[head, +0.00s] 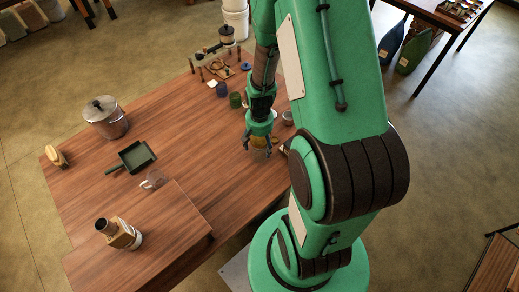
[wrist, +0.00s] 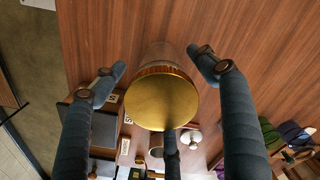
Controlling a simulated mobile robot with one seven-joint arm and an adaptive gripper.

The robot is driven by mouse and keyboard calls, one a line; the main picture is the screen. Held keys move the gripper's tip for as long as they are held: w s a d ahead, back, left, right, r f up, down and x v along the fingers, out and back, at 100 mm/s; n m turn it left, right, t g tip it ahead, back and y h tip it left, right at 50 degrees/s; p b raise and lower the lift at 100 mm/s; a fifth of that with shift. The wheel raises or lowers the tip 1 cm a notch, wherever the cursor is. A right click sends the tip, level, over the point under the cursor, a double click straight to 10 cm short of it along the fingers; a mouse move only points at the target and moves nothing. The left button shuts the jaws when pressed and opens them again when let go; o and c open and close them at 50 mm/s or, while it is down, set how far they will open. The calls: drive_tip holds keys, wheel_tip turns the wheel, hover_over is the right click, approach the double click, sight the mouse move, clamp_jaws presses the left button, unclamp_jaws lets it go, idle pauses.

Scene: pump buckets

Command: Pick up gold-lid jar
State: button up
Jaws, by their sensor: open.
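The gold-lid jar (wrist: 160,100) is in the middle of the wrist view, its round gold lid facing the camera and part of its clear body showing behind. My gripper (wrist: 158,68) is open, with one finger to the left of the jar and one to the right, both apart from it. A third dark finger or part shows below the lid. In the head view, the gold lid (head: 259,142) shows small under my gripper (head: 257,146), near the table's right edge. My arm hides part of that area.
The wooden table (head: 190,130) holds a lidded metal pot (head: 106,117), a dark square pan (head: 132,157), a clear cup (head: 153,180) and a bottle (head: 120,233) on its left side. Green and blue containers (head: 235,100) stand behind my gripper. The table's middle is clear.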

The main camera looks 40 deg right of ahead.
drive_tip(key=shift+f, duration=0.1)
drive_tip(key=shift+f+b, duration=0.65)
drive_tip(key=shift+f, duration=1.9)
drive_tip(key=c, duration=1.5)
